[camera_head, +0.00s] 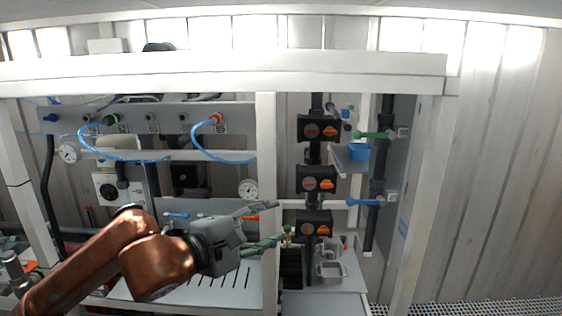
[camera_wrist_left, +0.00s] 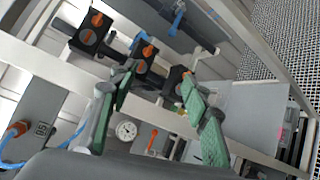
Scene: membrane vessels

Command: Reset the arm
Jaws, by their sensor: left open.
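My left gripper (camera_head: 262,226) reaches in from the lower left on a copper-coloured arm, in front of the white frame's middle post. Its two green-padded fingers are spread apart, with nothing between them. In the left wrist view the open fingers (camera_wrist_left: 158,108) frame the black valve blocks and a round gauge behind them. The fingertips appear near the lower valves in the head view, but I cannot tell the distance or any contact. My right gripper is not in view.
A white frame post (camera_head: 266,140) stands behind the gripper. Black valve blocks with orange knobs (camera_head: 318,182) and a blue-handled valve (camera_head: 364,202) are to the right. Blue hoses (camera_head: 205,145) hang upper left.

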